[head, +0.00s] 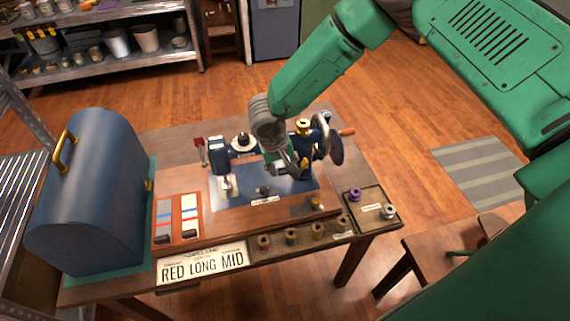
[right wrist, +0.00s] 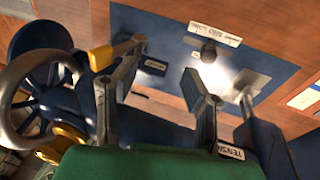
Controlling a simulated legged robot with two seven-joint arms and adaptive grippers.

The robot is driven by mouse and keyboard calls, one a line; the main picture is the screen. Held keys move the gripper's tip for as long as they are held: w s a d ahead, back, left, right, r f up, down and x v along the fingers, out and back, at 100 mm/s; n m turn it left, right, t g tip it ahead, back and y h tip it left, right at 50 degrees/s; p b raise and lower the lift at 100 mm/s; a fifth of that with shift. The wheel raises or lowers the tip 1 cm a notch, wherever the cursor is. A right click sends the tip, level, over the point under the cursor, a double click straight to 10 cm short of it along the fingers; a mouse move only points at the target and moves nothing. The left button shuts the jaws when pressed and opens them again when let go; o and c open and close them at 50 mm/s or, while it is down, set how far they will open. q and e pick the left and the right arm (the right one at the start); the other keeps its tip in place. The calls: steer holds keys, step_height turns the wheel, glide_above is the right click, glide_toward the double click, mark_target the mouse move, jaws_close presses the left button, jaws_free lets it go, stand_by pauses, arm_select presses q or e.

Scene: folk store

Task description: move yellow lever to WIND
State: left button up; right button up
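The yellow lever's handle (right wrist: 101,57) shows in the right wrist view, just left of one finger of my right gripper (right wrist: 164,62). A small yellow piece (head: 316,203), which looks like the same lever, is at the front right of the blue plate in the head view. My right gripper (head: 287,164) is over the winding machine (head: 218,155). Its fingers are spread with a gap between them. I cannot tell whether the near finger touches the lever. No WIND marking is readable. My left gripper is out of view.
A handwheel (right wrist: 40,95) stands close to the right gripper. A blue domed case (head: 88,190) is at the table's left. Several spools (head: 290,237) line the front tray, and a side tray (head: 372,192) holds more.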

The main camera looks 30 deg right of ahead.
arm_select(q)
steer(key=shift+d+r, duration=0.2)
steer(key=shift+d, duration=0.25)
arm_select(e)
steer(key=shift+w+a, duration=0.2)
steer(key=shift+a, duration=0.2)
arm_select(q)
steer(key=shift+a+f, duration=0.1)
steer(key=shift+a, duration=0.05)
arm_select(e)
steer(key=a, duration=0.4)
steer(key=shift+w, duration=0.4)
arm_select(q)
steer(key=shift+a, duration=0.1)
arm_select(e)
steer(key=shift+a, duration=0.1)
